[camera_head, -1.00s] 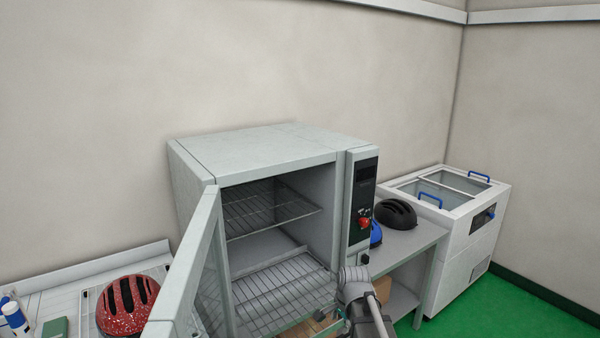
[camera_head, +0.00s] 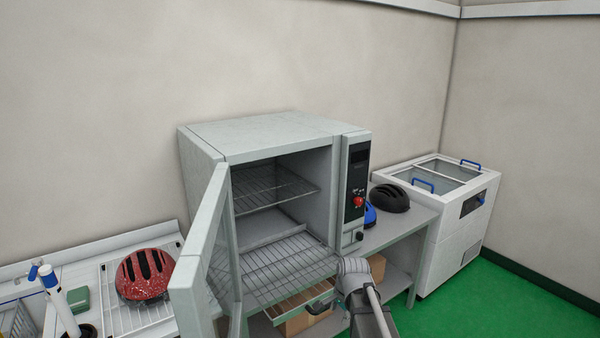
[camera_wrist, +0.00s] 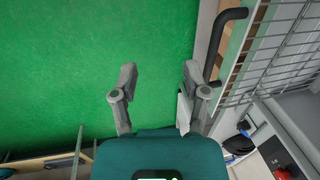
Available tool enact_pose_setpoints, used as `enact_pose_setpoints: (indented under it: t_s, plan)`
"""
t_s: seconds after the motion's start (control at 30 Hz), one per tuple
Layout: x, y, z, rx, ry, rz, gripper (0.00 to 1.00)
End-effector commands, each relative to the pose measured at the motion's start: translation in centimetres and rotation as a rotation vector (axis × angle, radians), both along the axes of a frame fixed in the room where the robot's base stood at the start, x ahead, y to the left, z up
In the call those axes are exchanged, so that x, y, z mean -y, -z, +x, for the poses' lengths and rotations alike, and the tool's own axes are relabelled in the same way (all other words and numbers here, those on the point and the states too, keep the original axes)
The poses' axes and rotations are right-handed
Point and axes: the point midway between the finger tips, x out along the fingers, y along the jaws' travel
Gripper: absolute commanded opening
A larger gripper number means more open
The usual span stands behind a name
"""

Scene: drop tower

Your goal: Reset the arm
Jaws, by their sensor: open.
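My gripper (camera_wrist: 158,84) is open and empty in the wrist view, with its two grey fingers apart and green floor (camera_wrist: 90,60) between and beyond them. A dark curved handle (camera_wrist: 228,45) on a wire rack is to the right of the right finger; I see no contact. In the head view, part of my arm (camera_head: 368,300) shows low in the picture, in front of the oven's right side.
A grey oven (camera_head: 270,138) stands with its glazed door (camera_head: 210,250) open to the left. A red helmet (camera_head: 144,274) sits on a rack at left. A black helmet (camera_head: 389,198) and blue object (camera_head: 370,214) are on the right table. A white chest (camera_head: 450,245) stands farther right.

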Motion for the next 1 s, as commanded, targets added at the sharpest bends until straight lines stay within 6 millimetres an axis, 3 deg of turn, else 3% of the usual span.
enact_pose_setpoints:
  t_s: [0.53, 0.87, 1.0]
  plan:
    - [0.8, 1.4, -1.8, -0.007, -0.119, -0.032, 0.59]
    - [2.1, 3.8, -5.0, -0.024, -0.335, -0.084, 0.59]
    - [3.1, 5.6, -7.5, -0.04, -0.495, -0.116, 0.59]
